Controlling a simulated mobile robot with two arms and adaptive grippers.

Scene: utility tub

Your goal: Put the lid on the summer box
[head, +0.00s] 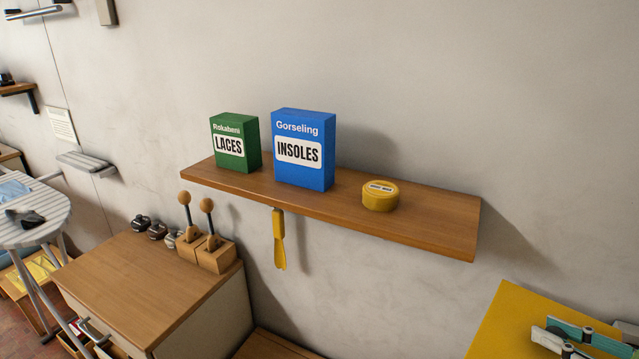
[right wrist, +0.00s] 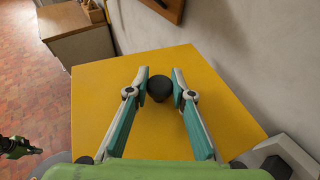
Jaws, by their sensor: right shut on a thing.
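A flat yellow lid (head: 508,322) enters the head view at the bottom right, cut off by the frame edge. It fills the middle of the right wrist view (right wrist: 100,100), with a dark round knob (right wrist: 160,88) on its top. My right gripper (right wrist: 161,84) is shut on this knob, one finger at each side. Its teal and pale fingers also show over the lid in the head view (head: 545,336). I see no box marked summer in either view; what lies under the lid is hidden. My left gripper is not in the head view.
A wooden wall shelf (head: 430,228) holds a green laces box (head: 235,141), a blue insoles box (head: 303,149) and a yellow tin (head: 380,196). A yellow shoehorn (head: 279,240) hangs below. A wooden-topped cabinet (head: 140,285) stands left; open tiled floor (right wrist: 30,70) shows beside it.

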